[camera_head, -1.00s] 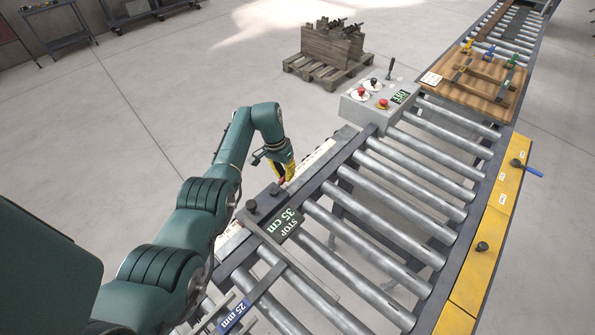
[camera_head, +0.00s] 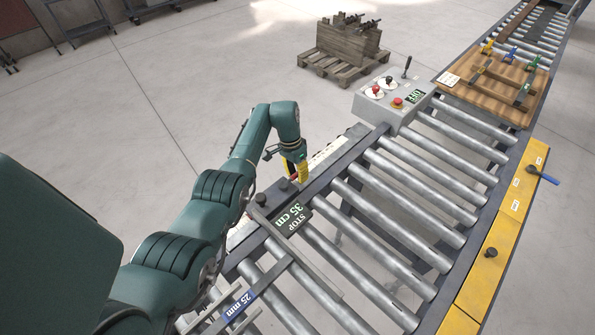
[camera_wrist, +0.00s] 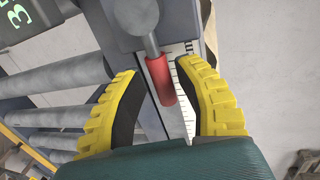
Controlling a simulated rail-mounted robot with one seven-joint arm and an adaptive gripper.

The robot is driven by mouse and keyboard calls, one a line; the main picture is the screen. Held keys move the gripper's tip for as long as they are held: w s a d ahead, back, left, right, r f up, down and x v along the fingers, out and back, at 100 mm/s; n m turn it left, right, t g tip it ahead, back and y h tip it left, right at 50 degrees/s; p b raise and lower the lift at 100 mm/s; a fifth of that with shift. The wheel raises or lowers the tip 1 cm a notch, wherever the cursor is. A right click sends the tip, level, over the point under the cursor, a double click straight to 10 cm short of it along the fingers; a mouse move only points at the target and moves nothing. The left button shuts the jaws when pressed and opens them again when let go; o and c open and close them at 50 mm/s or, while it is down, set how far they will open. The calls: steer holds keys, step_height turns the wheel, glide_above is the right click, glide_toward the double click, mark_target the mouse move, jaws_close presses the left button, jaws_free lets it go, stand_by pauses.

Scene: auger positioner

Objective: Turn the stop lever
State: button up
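The stop lever shows in the wrist view as a grey round-ended arm with a red handle (camera_wrist: 160,82). In the head view its red handle (camera_head: 294,178) is small and mostly hidden by my gripper. My gripper (camera_wrist: 158,78) is open, with one yellow ridged finger on each side of the red handle. Gaps show between the handle and both fingers, so it is not gripped. The head view shows my gripper (camera_head: 292,170) pointing down at the stop. The stop's green display (camera_head: 293,217) reads "STOP 35 cm".
A white ruled scale (camera_head: 326,155) runs along the rail beside the rollers. A grey control box (camera_head: 393,98) with buttons and an "OFF" display stands farther along. A blue "25 mm" label (camera_head: 240,304) is at the near end. A wooden board with clamps (camera_head: 490,95) lies on the far rollers.

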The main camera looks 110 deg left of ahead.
steer(key=shift+o, duration=0.5)
steer(key=shift+a+r, duration=0.2)
steer(key=shift+r, duration=0.05)
steer(key=shift+r, duration=0.1)
steer(key=shift+s+a+r, duration=0.1)
steer(key=shift+r, duration=0.25)
steer(key=d+v, duration=0.1)
steer(key=v, duration=1)
steer(key=shift+a, duration=0.4)
